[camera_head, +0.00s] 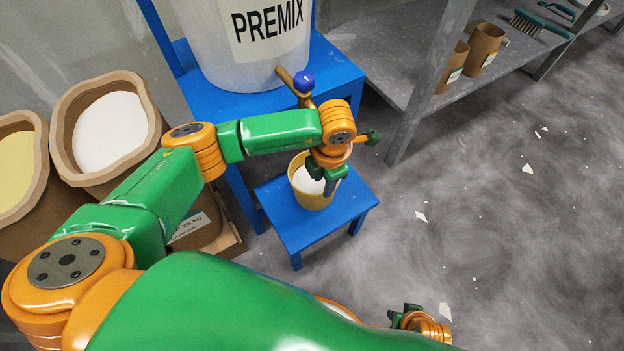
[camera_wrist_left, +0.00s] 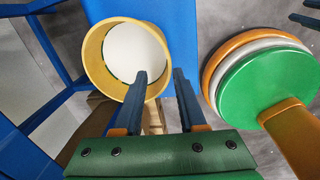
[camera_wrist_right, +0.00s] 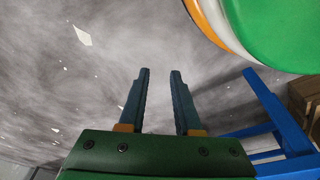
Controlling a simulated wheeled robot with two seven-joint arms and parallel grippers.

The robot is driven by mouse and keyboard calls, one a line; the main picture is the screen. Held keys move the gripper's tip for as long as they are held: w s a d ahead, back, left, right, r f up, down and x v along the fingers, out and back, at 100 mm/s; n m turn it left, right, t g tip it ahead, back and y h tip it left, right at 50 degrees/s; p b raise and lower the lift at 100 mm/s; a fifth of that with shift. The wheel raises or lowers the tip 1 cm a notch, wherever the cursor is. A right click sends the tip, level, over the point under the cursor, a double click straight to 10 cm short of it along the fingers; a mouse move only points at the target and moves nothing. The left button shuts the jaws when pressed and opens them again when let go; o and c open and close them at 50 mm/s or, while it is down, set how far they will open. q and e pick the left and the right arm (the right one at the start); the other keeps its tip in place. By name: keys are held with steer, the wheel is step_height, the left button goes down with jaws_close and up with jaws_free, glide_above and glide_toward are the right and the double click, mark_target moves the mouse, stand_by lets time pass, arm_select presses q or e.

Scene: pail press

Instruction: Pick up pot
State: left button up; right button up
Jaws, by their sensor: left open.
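The pot is a yellow pail (camera_head: 308,199) with white contents, upright on a small blue stool (camera_head: 290,235) below the tap of the PREMIX drum. It also shows at the upper left of the left wrist view (camera_wrist_left: 93,50). My left gripper (camera_head: 330,186) is open over the pot's right side and hides part of its rim. In the left wrist view one finger overlaps the rim; I cannot tell whether it touches. A tan piece (camera_wrist_left: 152,118) shows between the fingers, unclear what. My right gripper (camera_wrist_right: 160,72) is open and empty, over the floor.
Sacks (camera_head: 110,130) stand at left. A grey shelf (camera_head: 400,60) holds brown pots and a brush. The right floor is open, with scattered white scraps.

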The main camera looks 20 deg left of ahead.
arm_select(q)
steer(key=f, duration=0.1)
steer(key=f+b, duration=0.1)
steer(key=f, duration=0.1)
steer(key=f+b, duration=0.1)
steer(key=f, duration=0.1)
steer(key=shift+d+f, duration=0.15)
steer(key=shift+d, duration=0.25)
steer(key=shift+f, duration=0.15)
jaws_close()
arm_select(e)
steer(key=r, duration=0.1)
steer(key=w+r, duration=0.1)
steer(key=r, duration=0.1)
steer(key=w+r, duration=0.1)
steer(key=shift+a+r, duration=0.15)
steer(key=shift+r, duration=0.2)
